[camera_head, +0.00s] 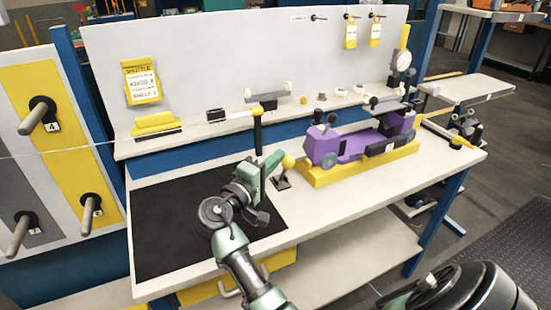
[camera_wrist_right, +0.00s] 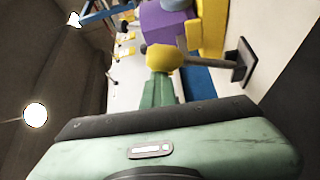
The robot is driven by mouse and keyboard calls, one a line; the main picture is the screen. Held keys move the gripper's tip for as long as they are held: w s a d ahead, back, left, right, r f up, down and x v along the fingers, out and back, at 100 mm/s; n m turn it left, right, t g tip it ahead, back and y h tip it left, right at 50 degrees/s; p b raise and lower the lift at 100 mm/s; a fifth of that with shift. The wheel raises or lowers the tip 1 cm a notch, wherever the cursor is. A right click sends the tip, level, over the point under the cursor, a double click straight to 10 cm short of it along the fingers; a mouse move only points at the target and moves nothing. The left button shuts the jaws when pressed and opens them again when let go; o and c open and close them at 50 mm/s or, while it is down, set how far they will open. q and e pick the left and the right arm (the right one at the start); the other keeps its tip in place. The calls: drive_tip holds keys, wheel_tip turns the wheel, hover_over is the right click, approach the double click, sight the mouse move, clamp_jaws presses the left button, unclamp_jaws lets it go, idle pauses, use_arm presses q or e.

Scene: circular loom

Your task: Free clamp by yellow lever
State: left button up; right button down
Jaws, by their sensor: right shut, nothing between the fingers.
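The yellow lever shows as a yellow ball knob (camera_head: 289,161) on a thin rod, with a small dark base on the bench. In the right wrist view the knob (camera_wrist_right: 165,57) is just beyond my fingertips, and its rod runs right to the dark base plate (camera_wrist_right: 240,62). My right gripper (camera_head: 274,160) is shut and empty, just left of the knob; its green fingers (camera_wrist_right: 160,92) point at it. I cannot tell whether they touch. A purple clamp-like device (camera_head: 350,145) on a yellow base (camera_head: 322,178) stands right of the lever. My left gripper is out of view.
A black mat (camera_head: 160,225) covers the left of the bench (camera_head: 335,205). A dark post with a yellow top (camera_head: 257,112) stands behind my gripper. A shelf (camera_head: 205,128) with small parts runs along the grey back panel (camera_head: 230,65). Bare bench lies in front of the purple device.

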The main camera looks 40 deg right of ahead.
drive_tip(key=shift+s+f, duration=0.2)
drive_tip(key=shift+f, duration=0.15)
wheel_tip(320, 180, up, 21)
drive_tip(key=shift+w+f, duration=0.15)
drive_tip(key=shift+w, duration=0.05)
drive_tip(key=shift+f, duration=0.1)
idle(0.6)
